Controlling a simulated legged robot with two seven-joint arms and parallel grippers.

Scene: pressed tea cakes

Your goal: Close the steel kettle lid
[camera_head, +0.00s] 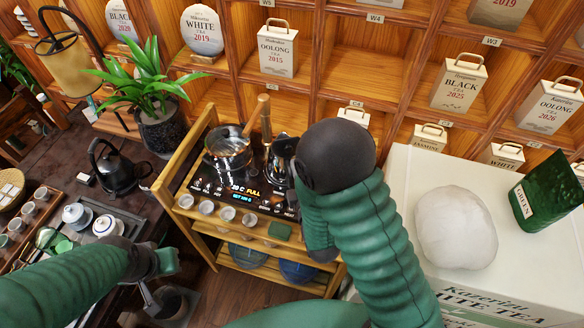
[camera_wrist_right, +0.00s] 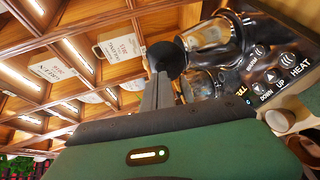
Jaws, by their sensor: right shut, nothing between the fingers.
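The steel kettle (camera_head: 283,160) stands on the right of the black cooktop in the head view, partly hidden by my right forearm. In the right wrist view a shiny metal vessel, apparently the kettle (camera_wrist_right: 215,38), is close beyond my fingers. A dark round piece (camera_wrist_right: 168,57) sits at its side by the fingertips; I cannot tell if it is the lid, or whether they touch. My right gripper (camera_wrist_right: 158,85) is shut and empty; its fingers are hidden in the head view. My left gripper (camera_head: 163,262) is at lower left, away from the kettle; its jaws are unclear.
Small cups (camera_head: 227,213) line the wooden stand's front. A black kettle (camera_head: 113,168) is on the dark table. A white box (camera_head: 400,190) bears a pale round cake (camera_head: 455,228). Shelves of tea tins stand behind.

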